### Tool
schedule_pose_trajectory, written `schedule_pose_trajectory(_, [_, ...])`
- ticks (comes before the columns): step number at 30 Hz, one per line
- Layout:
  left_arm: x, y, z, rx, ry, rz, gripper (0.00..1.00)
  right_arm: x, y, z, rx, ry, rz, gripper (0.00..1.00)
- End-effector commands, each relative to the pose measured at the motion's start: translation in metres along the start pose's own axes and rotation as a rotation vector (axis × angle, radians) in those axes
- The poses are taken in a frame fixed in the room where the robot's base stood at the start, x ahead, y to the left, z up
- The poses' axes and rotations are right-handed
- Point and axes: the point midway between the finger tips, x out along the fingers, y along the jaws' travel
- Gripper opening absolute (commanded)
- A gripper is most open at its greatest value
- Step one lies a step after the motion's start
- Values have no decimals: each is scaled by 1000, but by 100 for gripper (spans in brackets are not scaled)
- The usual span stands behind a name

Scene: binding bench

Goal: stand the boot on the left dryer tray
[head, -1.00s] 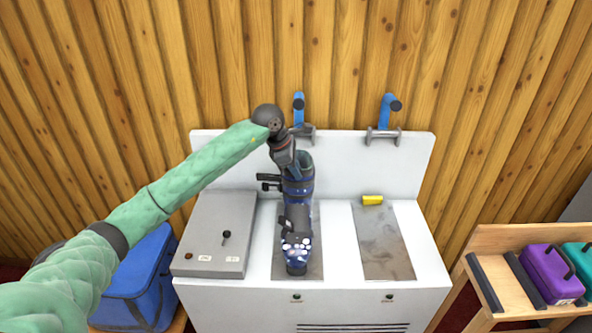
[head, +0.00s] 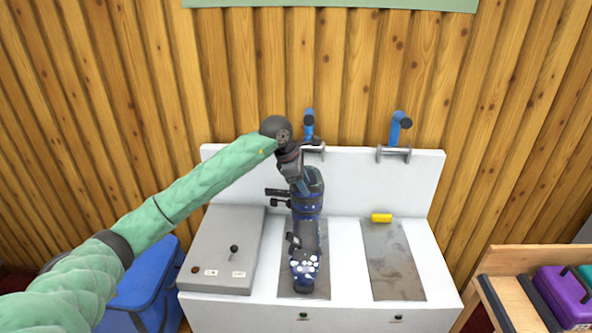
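The boot (head: 307,232) is dark blue and black with pale spots on its toe. It is upright over the left dryer tray (head: 287,287), toe toward me; whether its sole rests on the tray is hard to tell. The right dryer tray (head: 379,275) is a bare grey plate. My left gripper (head: 278,197) is at the upper left of the boot's shaft, its dark parts overlapping the shaft. The boot and wrist hide part of it, so I cannot tell whether its fingers grip the boot. My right gripper is out of view.
A yellow object (head: 381,218) lies at the back of the right tray. Blue hooked pipes (head: 398,128) rise behind the white back panel (head: 365,185). A blue bag (head: 145,290) and a purple case (head: 562,294) stand at the sides.

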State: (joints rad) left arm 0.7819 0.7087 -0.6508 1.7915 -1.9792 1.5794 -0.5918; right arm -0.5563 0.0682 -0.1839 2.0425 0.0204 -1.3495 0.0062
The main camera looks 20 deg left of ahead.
Motion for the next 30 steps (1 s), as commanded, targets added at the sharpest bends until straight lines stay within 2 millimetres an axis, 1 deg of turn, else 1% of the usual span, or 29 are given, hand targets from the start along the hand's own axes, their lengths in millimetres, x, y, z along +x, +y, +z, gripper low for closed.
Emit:
schedule_pose_trajectory(3, [-15, 0, -2, 1, 1, 3, 40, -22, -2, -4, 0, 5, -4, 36])
schedule_pose_trajectory(9, [-42, 0, -1, 1, 1, 3, 40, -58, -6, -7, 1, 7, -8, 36])
schedule_pose_trajectory(15, [-59, 0, -1, 1, 0, 2, 40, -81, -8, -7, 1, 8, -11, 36])
schedule_pose_trajectory(19, [-63, 0, 0, 1, 0, 1, 40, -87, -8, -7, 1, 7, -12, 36])
schedule_pose_trajectory(24, [-64, 0, 0, -22, -2, 2, 40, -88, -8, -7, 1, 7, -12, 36])
schedule_pose_trajectory(28, [-65, 8, 13, -55, -73, 42, 40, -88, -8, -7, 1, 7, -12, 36])
schedule_pose_trajectory(30, [-67, 15, 26, -75, -141, 72, 40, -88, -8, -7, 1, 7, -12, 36])
